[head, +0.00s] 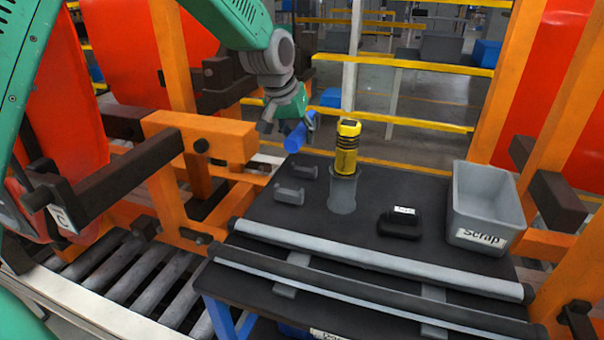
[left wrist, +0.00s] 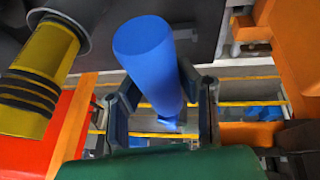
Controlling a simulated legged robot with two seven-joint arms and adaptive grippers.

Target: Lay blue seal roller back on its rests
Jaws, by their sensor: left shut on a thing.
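The blue seal roller (head: 297,137) is held in my left gripper (head: 290,120), above the far left part of the dark table. In the left wrist view the blue roller (left wrist: 150,60) sits between the two fingers of the left gripper (left wrist: 160,105), its round end towards the camera. Two grey rests (head: 290,194) stand on the table's left side, below and apart from the roller; they look empty. My right gripper is not in view.
A yellow and black cylinder (head: 347,148) stands in a grey cup (head: 342,192) right of the roller. A small black item (head: 400,224) and a grey Scrap bin (head: 487,208) are farther right. Long rollers (head: 380,262) lie along the front. Orange frames (head: 180,180) flank the table.

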